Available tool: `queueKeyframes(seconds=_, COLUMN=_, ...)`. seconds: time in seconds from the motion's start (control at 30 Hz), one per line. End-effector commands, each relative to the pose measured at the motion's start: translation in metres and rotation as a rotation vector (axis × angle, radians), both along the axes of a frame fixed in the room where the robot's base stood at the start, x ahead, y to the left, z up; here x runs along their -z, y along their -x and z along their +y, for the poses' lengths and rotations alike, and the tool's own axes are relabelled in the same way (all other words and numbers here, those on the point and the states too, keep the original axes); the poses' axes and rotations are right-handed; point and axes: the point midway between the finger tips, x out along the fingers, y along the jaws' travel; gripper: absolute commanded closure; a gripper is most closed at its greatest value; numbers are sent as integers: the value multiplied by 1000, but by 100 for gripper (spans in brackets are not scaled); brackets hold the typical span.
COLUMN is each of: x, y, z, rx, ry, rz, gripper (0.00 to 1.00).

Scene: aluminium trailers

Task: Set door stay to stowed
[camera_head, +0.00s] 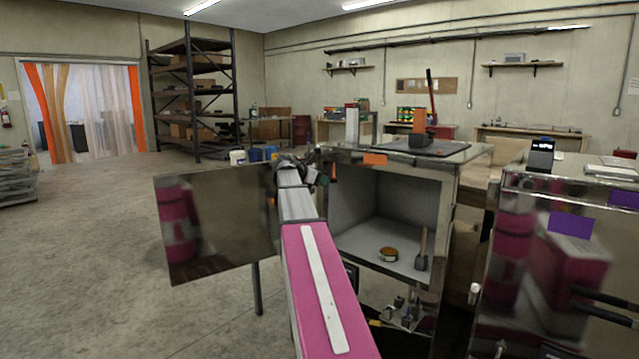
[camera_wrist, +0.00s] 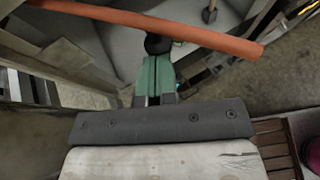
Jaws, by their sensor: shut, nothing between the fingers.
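The open metal door (camera_head: 215,228) stands out to the left of an aluminium box (camera_head: 462,165) with an open front. An orange bar (camera_wrist: 205,33), which looks like the door stay, crosses the top of the wrist view. A black round knob (camera_wrist: 157,44) is at the bar, just past my fingertips. My gripper (camera_wrist: 155,76) has green fingers, shut and empty, close below the bar. I cannot tell whether they touch the knob. In the head view my gripper (camera_head: 321,178) is at the box's upper left opening, and my arm hides part of the door's hinge side.
Inside the box are a round tin (camera_head: 388,254) and an upright brush-like tool (camera_head: 422,250). A second shiny cabinet (camera_head: 560,255) stands close on the right. Metal fittings (camera_head: 403,312) sit below the opening. The floor to the left (camera_head: 90,240) is clear.

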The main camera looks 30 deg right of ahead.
Motion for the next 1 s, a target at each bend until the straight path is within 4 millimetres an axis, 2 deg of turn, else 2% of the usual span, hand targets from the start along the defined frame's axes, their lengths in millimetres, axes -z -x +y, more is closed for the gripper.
queueKeyframes(seconds=0.37, x=0, y=1, z=-1, rx=-4, ry=0, rz=0, gripper=100)
queueKeyframes(seconds=0.57, x=0, y=11, z=-9, rx=-54, ry=-1, rz=-1, gripper=100)
queueKeyframes(seconds=0.77, x=1, y=27, z=-31, rx=-178, ry=0, rz=-1, gripper=100)
queueKeyframes(seconds=1.0, x=0, y=43, z=-68, rx=-382, ry=1, rz=-2, gripper=100)
